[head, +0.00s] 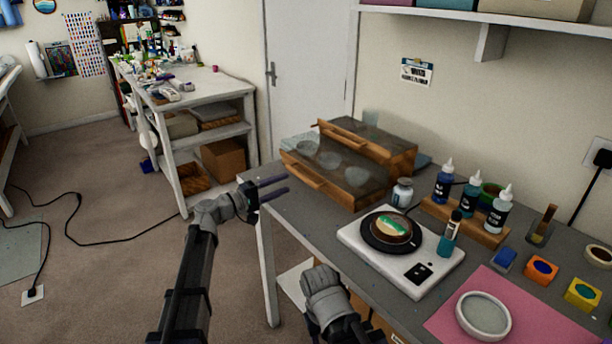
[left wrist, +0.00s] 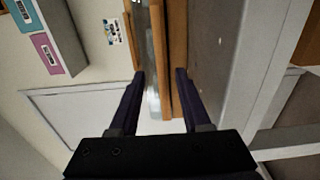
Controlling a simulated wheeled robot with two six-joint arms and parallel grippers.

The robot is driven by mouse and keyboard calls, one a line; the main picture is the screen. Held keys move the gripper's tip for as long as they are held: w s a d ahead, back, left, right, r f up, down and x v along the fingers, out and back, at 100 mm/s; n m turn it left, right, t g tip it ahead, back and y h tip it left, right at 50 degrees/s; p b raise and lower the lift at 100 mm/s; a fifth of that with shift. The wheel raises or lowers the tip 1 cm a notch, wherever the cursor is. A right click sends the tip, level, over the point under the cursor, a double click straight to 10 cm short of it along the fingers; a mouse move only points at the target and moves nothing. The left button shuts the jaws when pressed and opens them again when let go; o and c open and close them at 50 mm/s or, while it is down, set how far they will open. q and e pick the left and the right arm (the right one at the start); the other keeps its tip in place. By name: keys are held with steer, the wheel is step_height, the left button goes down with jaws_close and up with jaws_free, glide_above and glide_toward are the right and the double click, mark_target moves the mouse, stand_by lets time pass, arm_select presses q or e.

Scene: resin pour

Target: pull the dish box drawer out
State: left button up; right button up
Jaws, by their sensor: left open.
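The dish box (head: 398,161) is a wooden box with a dark see-through top at the back left of the grey table. Its drawer (head: 342,190) has a wooden front and stands forward of the upper part, with clear round dishes showing inside. A wooden handle bar (head: 303,175) runs along the drawer front. My left gripper (head: 287,184) is open and empty, close in front of this bar, its fingers pointing at it. In the left wrist view, wooden strips of the box (left wrist: 177,60) show between and beyond the fingertips (left wrist: 160,74); contact cannot be told. My right gripper's fingers are not visible.
Right of the box stand a white jar (head: 402,193), a white scale (head: 365,243) with a round piece on it, and a wooden rack (head: 465,222) of bottles. A pink mat (head: 540,318) lies at the front. Open floor lies left of the table.

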mark_target(300, 177)
arm_select(q)
steer(key=shift+x, duration=3.85)
steer(key=shift+c, duration=0.3)
jaws_close()
